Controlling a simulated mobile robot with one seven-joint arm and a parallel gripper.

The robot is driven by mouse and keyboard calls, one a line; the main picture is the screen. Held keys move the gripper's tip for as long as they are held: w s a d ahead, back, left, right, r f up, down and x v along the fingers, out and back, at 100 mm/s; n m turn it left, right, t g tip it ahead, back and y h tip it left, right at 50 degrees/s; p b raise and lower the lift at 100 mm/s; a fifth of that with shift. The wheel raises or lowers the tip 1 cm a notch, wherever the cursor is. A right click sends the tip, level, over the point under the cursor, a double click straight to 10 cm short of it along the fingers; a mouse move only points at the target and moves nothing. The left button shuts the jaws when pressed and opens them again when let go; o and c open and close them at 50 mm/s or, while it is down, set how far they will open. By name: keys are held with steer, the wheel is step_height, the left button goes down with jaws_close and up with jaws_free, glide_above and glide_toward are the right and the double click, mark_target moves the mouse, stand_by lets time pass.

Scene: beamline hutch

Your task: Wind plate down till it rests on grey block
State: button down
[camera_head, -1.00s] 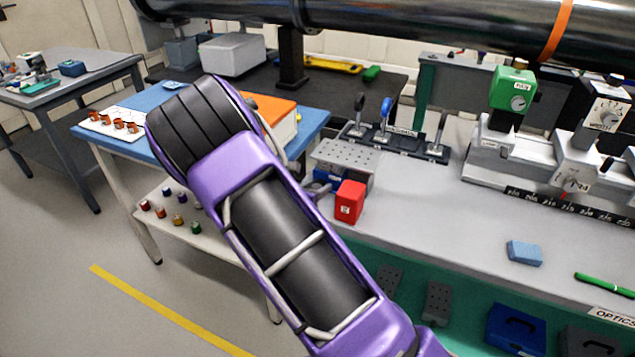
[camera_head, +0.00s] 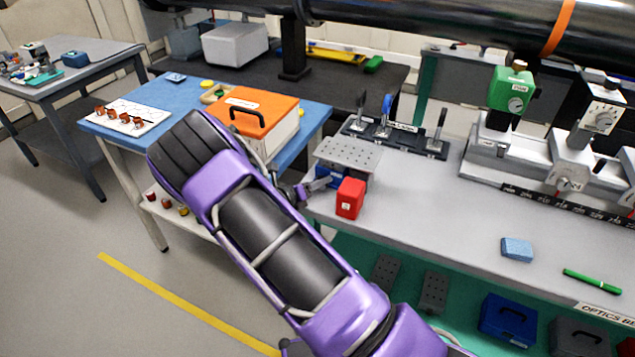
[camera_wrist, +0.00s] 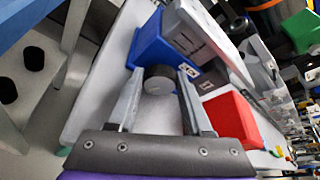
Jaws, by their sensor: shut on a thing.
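The perforated grey plate (camera_head: 348,153) sits on top of a blue jack body (camera_head: 328,177) at the left end of the bench. In the wrist view the plate (camera_wrist: 190,25) shows edge-on beside the blue body (camera_wrist: 150,42). A round dark knob (camera_wrist: 158,80) with a pale face sticks out from the jack. My gripper (camera_wrist: 160,77) is shut on this knob, one finger on each side. In the head view my gripper (camera_head: 318,185) is partly hidden by my arm. A dark grey block (camera_wrist: 208,82) with a label is beside the jack; its gap to the plate cannot be told.
A red block (camera_head: 350,198) stands right of the knob; it is close to my right finger in the wrist view (camera_wrist: 232,118). Clamps (camera_head: 385,130) stand behind the plate. A blue side table (camera_head: 195,100) with an orange-lidded case (camera_head: 262,110) is left.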

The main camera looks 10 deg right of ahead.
stand_by(0.3)
steer(key=shift+c, duration=1.6)
jaws_free()
